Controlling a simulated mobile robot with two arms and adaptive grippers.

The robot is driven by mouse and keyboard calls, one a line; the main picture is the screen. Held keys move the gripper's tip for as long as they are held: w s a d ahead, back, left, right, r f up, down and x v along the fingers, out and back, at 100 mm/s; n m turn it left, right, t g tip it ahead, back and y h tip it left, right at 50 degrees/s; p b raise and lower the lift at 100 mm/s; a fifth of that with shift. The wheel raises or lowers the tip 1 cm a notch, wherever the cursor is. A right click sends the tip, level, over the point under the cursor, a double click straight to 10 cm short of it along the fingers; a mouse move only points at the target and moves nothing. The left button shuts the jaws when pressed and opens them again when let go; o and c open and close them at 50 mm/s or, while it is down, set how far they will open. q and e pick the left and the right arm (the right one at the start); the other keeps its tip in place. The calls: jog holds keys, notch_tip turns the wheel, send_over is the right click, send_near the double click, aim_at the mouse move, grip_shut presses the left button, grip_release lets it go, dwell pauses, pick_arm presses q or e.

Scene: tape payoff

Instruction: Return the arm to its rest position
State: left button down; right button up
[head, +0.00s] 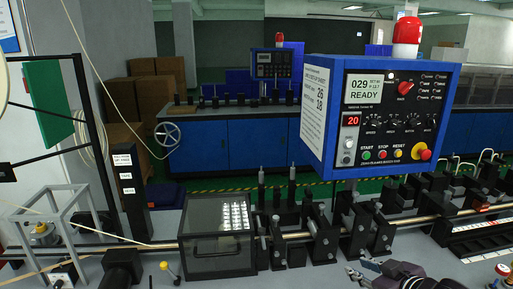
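My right gripper (358,271) shows at the bottom edge, right of centre, with its dark wrist coming in from below. Its fingers point up and left over the grey bench and look spread, with nothing seen between them. It is below and in front of the row of black rod clamps (320,236), apart from them as far as I can tell.
A blue control box (384,118) reading "READY" hangs above the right arm, topped by a red beacon (407,33). A clear-lidded black box (217,240) stands left of the clamps. A metal frame stand (58,205) is at left. Bare bench (290,278) lies left of the gripper.

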jog(key=s+a+f+g, duration=0.1)
jog(key=s+a+f, duration=0.1)
jog(key=s+f, duration=0.2)
jog(key=s+a+f+g, duration=0.1)
jog(key=s+a+f, duration=0.1)
jog(key=s+f, duration=0.2)
jog(key=s+a+f+m+g, duration=0.1)
jog(key=s+a+f, duration=0.1)
jog(key=s+f, duration=0.2)
jog(key=shift+s+f+h, duration=0.3)
jog(key=shift+f, duration=0.15)
jog(key=s+a+f+m+g+h, duration=0.15)
jog(key=s+f, duration=0.25)
jog(key=s, duration=0.4)
jog(key=s+a+f+m+g+y, duration=0.1)
jog(key=s+f+g, duration=0.2)
jog(key=s, duration=0.6)
notch_tip(320, 180, down, 25)
jog(key=s+g, duration=0.1)
jog(key=s+d+f+g+b, duration=0.1)
jog(key=s+d+f, duration=0.2)
jog(key=s+f, duration=1.4)
jog(key=shift+s+f+n+g+h, duration=0.35)
jog(key=shift+f+n, duration=0.1)
jog(key=shift+f, duration=0.05)
jog(key=shift+d, duration=0.1)
